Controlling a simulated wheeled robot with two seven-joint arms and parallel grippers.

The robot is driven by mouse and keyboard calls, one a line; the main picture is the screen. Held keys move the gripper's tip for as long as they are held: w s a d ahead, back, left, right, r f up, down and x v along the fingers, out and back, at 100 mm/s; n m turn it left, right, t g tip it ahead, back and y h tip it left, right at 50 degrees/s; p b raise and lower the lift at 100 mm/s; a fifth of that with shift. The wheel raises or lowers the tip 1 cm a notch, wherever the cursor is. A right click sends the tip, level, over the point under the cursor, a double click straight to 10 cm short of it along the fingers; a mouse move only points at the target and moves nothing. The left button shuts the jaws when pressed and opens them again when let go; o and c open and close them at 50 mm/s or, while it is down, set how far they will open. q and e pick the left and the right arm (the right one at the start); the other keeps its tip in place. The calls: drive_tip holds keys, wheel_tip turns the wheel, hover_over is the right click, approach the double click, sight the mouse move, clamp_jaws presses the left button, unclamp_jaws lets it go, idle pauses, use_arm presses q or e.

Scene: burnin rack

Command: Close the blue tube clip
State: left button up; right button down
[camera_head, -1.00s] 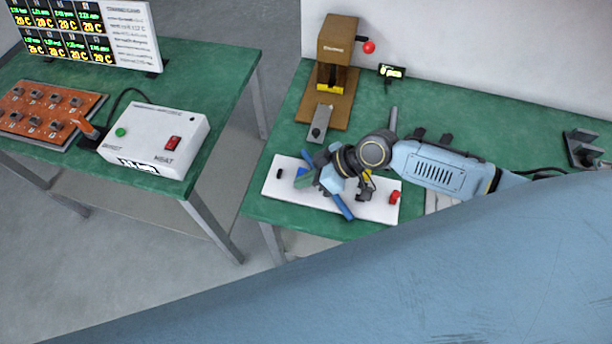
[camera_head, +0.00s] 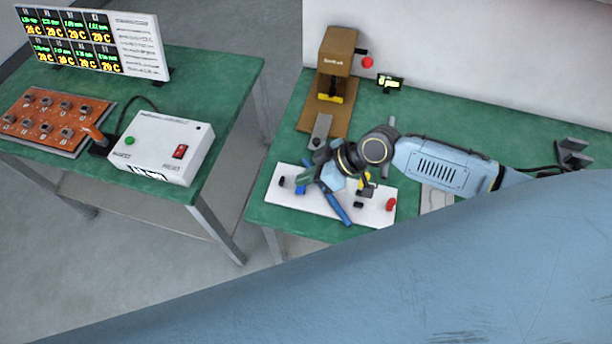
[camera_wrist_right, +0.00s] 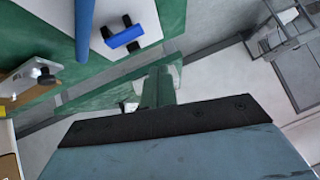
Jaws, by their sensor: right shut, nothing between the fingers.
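A small blue piece (camera_head: 300,190), which looks like the blue clip, is at the left part of a white board (camera_head: 285,199). In the right wrist view the blue piece (camera_wrist_right: 126,37) lies between black posts on the board. I cannot tell whether the clip is open or closed. A long blue bar (camera_head: 338,207) slants across the board, and it also shows in the wrist view (camera_wrist_right: 85,28). My right gripper (camera_head: 308,173) is shut and empty above the board, close to the blue piece; its tips are partly hidden. My left gripper is not in view.
A red piece (camera_head: 390,204) and a yellow piece (camera_head: 365,188) are farther right on the board. A brown press (camera_head: 336,52) stands behind. A white control box (camera_head: 160,146) and orange socket board (camera_head: 45,118) are on the left table, across a floor gap.

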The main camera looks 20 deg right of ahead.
use_arm(q)
drive_tip(key=shift+b, duration=0.5)
use_arm(e)
drive_tip(key=s+a+v, duration=0.1)
drive_tip(key=v, duration=0.9)
drive_tip(key=shift+s+r, duration=0.15)
drive_tip(key=shift+r, duration=0.05)
drive_tip(key=shift+d, duration=0.1)
